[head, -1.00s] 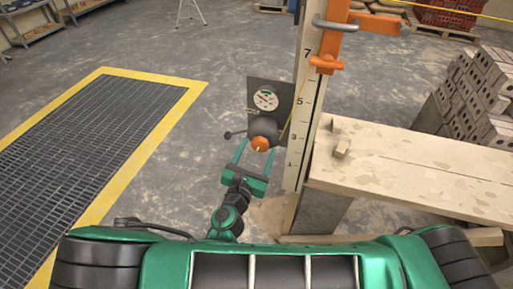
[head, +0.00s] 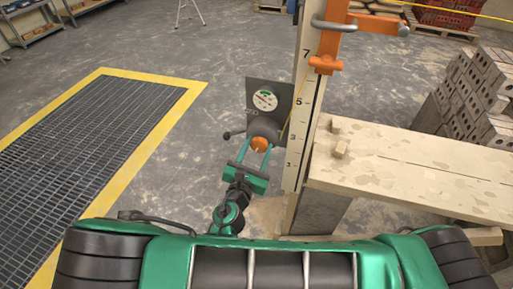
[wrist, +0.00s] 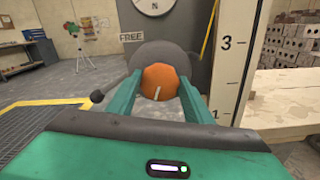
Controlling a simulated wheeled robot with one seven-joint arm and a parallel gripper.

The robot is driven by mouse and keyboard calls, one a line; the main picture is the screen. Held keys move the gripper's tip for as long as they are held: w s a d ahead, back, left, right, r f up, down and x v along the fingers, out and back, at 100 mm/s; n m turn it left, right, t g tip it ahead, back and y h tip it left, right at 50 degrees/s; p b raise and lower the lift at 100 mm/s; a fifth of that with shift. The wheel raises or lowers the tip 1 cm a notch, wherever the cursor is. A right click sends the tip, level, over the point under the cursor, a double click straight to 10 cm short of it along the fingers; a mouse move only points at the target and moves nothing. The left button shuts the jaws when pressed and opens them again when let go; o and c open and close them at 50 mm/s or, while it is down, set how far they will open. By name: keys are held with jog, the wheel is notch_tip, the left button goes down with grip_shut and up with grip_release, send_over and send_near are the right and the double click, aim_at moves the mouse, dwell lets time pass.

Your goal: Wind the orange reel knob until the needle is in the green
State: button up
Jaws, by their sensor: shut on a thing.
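The orange reel knob (head: 259,145) sits on the front of a grey round reel (head: 264,127). The knob also shows in the wrist view (wrist: 159,82), with a pale line on its lower face. My gripper (head: 257,150) is shut on the knob, one green finger on each side. In the wrist view my gripper (wrist: 158,88) reaches forward to the knob. A white dial (head: 265,100) with a green band at its top is on the grey plate above the reel. The needle is too small to read in the head view, and the dial is cut off in the wrist view.
A lever with a black ball (wrist: 97,96) sticks out left of the reel. A numbered white post (head: 302,120) stands close on the right, beside a wooden bench (head: 430,170). A "FREE" label (wrist: 131,37) is on the plate. The floor to the left is open.

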jog(key=m, duration=0.6)
jog(key=shift+a, duration=0.1)
jog(key=shift+f+m, duration=0.15)
jog(key=shift+m, duration=2.55)
jog(key=o, duration=1)
jog(key=shift+o, duration=0.2)
jog(key=v, duration=1)
jog(key=shift+s, duration=0.4)
